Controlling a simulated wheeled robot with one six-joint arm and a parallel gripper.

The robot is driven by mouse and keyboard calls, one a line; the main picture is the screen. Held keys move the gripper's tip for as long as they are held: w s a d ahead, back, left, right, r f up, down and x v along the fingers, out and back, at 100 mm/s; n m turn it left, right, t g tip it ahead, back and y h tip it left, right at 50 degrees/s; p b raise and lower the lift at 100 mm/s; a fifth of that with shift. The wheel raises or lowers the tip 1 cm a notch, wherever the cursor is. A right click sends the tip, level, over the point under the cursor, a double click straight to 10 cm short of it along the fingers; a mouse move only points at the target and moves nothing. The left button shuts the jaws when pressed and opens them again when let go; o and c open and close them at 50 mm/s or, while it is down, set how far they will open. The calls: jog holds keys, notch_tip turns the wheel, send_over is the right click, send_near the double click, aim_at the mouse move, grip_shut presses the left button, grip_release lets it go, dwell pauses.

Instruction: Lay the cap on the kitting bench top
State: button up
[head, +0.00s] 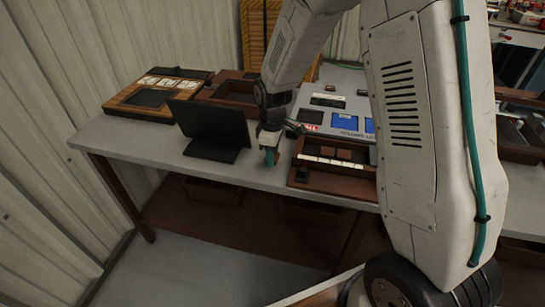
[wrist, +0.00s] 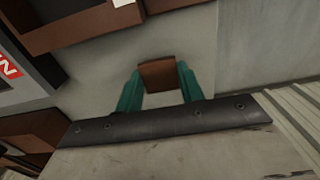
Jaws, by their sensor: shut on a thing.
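My gripper (head: 270,155) is low over the front part of the grey kitting bench top (head: 135,138), between a dark screen stand and a brown tray. In the wrist view its two teal fingers (wrist: 159,88) are shut on a small brown block-like piece, the cap (wrist: 158,72). The pale bench top (wrist: 95,92) shows around and beyond it. In the head view the cap is not clearly visible at the fingertips. I cannot tell whether the cap touches the bench top.
The dark screen (head: 212,125) stands left of my gripper, and the compartmented brown tray (head: 330,180) is close on the right. A grey panel with blue displays (head: 345,123) lies behind that tray. A wooden case (head: 150,95) is at the far left. The front-left top is bare.

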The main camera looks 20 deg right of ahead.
jog(key=shift+f, duration=0.75)
jog(key=shift+f, duration=0.1)
jog(key=o, duration=0.9)
jog(key=s+d+r+m, duration=0.1)
jog(key=s+r, duration=0.2)
jog(key=r, duration=0.7)
jog(key=s+r+m, duration=0.1)
jog(key=s+r, duration=0.2)
jog(key=r, duration=0.6)
jog(key=s+r+m, duration=0.2)
jog(key=s+m, duration=0.1)
jog(key=s, duration=0.5)
jog(key=s+d+r+m, duration=0.1)
jog(key=s+r+m, duration=0.2)
jog(key=s, duration=0.5)
jog(key=s+d+r+m+t, duration=0.1)
jog(key=s+r+m, duration=0.1)
jog(key=s, duration=0.6)
jog(key=shift+s+d+r+m, duration=0.15)
jog(key=shift+s+r+m, duration=0.1)
jog(key=shift+m, duration=0.15)
